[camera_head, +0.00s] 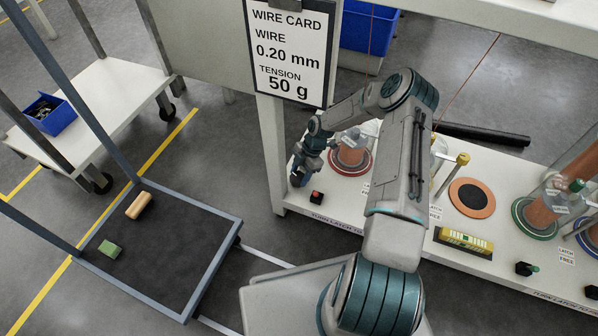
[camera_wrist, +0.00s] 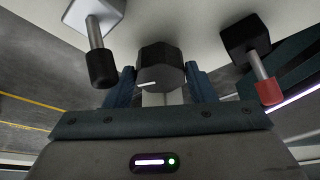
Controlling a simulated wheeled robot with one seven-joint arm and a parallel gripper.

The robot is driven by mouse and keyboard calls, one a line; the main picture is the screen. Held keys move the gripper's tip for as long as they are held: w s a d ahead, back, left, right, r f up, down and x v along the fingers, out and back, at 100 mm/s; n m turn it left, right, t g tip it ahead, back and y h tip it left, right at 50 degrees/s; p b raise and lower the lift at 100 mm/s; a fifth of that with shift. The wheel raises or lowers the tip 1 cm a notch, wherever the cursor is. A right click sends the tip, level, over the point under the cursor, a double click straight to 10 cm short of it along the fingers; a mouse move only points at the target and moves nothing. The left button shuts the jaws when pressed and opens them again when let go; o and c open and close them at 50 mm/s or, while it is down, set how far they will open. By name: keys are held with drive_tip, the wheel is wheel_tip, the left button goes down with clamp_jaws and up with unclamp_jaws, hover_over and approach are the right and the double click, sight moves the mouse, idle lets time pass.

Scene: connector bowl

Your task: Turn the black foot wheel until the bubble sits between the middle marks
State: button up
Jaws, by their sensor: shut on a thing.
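The black foot wheel (camera_wrist: 160,63) has flat sides and a short white mark on its face. It sits between the two fingers of my gripper (camera_wrist: 161,88) in the wrist view, and the gripper is shut on it. In the head view my gripper (camera_head: 299,176) is at the left end of the white bench, and the wheel cannot be made out there. A yellow level (camera_head: 463,241) with a greenish window lies on the bench's front right part. Its bubble and marks are too small to read.
In the wrist view a black-capped post (camera_wrist: 103,68) stands left of the wheel and a red-tipped latch (camera_wrist: 268,91) right of it. The white bench (camera_head: 340,205) carries several spools and glass covers. A wire card (camera_head: 288,50) hangs above. A cart (camera_head: 105,95) stands left.

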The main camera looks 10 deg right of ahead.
drive_tip(key=shift+w+a+r+m, duration=0.1)
drive_tip(key=shift+w+a+m, duration=0.15)
drive_tip(key=shift+m, duration=0.15)
drive_tip(key=o, duration=1)
drive_tip(key=shift+s, duration=0.1)
drive_tip(key=shift+d, duration=0.1)
drive_tip(key=shift+d+r+p, duration=0.2)
drive_tip(key=shift+r+p, duration=0.2)
drive_tip(key=shift+r, duration=0.05)
drive_tip(key=shift+p+v, duration=1.65)
drive_tip(key=shift+v, duration=1.8)
